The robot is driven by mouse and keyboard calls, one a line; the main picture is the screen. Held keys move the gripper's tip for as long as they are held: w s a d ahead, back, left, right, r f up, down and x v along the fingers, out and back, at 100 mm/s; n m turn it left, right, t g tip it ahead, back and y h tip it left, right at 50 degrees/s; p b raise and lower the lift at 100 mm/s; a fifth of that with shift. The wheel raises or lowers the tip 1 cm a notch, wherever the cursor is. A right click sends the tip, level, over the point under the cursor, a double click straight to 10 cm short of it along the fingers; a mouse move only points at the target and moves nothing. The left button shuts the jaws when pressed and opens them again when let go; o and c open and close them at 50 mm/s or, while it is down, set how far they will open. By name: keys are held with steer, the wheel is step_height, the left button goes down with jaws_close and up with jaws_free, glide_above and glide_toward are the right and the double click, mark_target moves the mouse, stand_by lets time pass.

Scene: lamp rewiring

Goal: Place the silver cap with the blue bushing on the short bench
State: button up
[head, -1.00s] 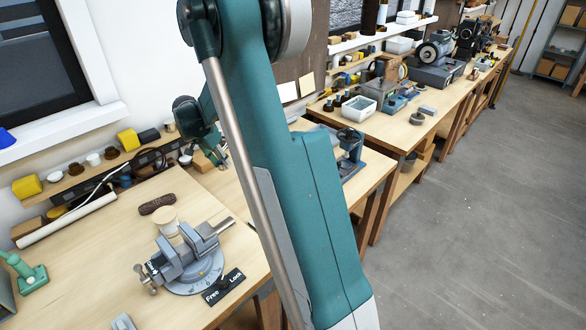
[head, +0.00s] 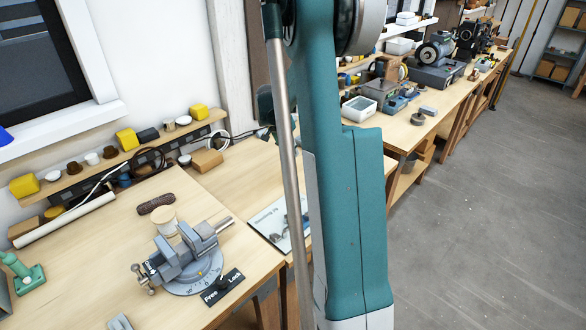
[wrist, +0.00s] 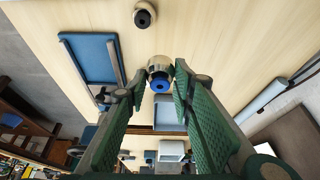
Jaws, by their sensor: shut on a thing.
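The silver cap with the blue bushing (wrist: 160,75) shows in the wrist view between the fingertips of my gripper (wrist: 159,78). My green fingers are shut on it, with the blue bushing facing the camera. Pale wooden bench top (wrist: 215,30) fills the far part of that view, and I cannot tell the height of the cap above it. In the head view my arm hides my gripper and the cap. A wooden bench (head: 235,180) with a printed mat on it stands beside the vise bench; the frames do not confirm which bench is the short one.
A dark round part (wrist: 145,14) and a blue tray (wrist: 90,58) lie on the wood in the wrist view. In the head view a grey vise (head: 185,255) stands on the left bench, and a brown block (head: 207,160) sits near the wall.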

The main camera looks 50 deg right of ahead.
steer(key=s+d, duration=0.1)
steer(key=d, duration=0.1)
steer(key=s+d, duration=0.1)
steer(key=s, duration=0.1)
steer(key=shift+d, duration=0.4)
steer(key=shift+f, duration=0.1)
glide_above(301, 174)
steer(key=shift+s+a+f+b, duration=0.1)
steer(key=shift+f+b, duration=0.25)
steer(key=shift+f, duration=2.75)
steer(key=shift+f, duration=1.85)
steer(key=shift+f+b, duration=0.15)
steer(key=shift+b, duration=0.15)
steer(key=o, duration=0.9)
steer(key=shift+o, duration=0.3)
